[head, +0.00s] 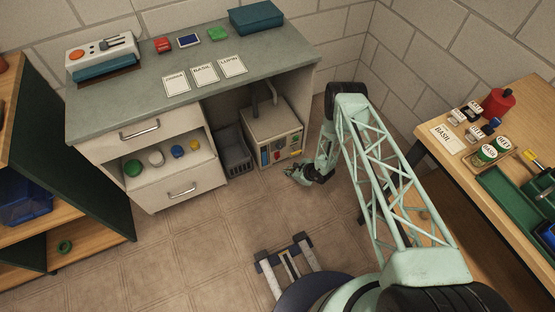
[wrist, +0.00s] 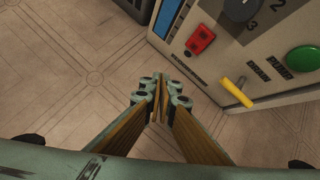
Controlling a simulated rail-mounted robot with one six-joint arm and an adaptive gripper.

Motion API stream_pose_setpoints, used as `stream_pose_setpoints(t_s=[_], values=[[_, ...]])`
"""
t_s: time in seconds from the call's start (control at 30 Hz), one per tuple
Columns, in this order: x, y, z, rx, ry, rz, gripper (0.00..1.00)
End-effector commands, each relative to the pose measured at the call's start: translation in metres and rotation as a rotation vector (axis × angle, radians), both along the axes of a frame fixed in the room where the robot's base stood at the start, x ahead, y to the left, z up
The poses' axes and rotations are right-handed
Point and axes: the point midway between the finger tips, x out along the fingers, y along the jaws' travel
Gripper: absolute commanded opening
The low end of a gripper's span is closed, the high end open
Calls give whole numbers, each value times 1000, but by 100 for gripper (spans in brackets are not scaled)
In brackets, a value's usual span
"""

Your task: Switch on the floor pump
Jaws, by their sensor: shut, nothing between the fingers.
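The floor pump (head: 262,125) is a beige box with pipes on top, standing on the floor under the bench. In the wrist view its front panel (wrist: 190,68) carries a red rocker switch (wrist: 200,40), a black numbered knob (wrist: 240,8), a yellow lever (wrist: 236,92) beside a label that seems to read DRAIN, and a round green button (wrist: 303,59). My gripper (wrist: 160,84) is shut and empty, over the floor in front of the panel, apart from the controls. In the head view my gripper (head: 290,172) is low, just before the pump's right front.
A dark grey crate (head: 235,158) stands left of the pump. The bench (head: 190,75) with drawers overhangs it. A wooden table (head: 470,185) stands at the right and a shelf (head: 85,195) at the left. The floor before the pump is clear.

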Motion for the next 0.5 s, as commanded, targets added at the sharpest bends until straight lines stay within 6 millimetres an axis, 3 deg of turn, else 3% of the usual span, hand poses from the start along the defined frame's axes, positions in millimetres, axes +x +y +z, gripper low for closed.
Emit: stream_pose_setpoints(t_s=[0.5], values=[[40,23,-8,-1,-1,0,0]])
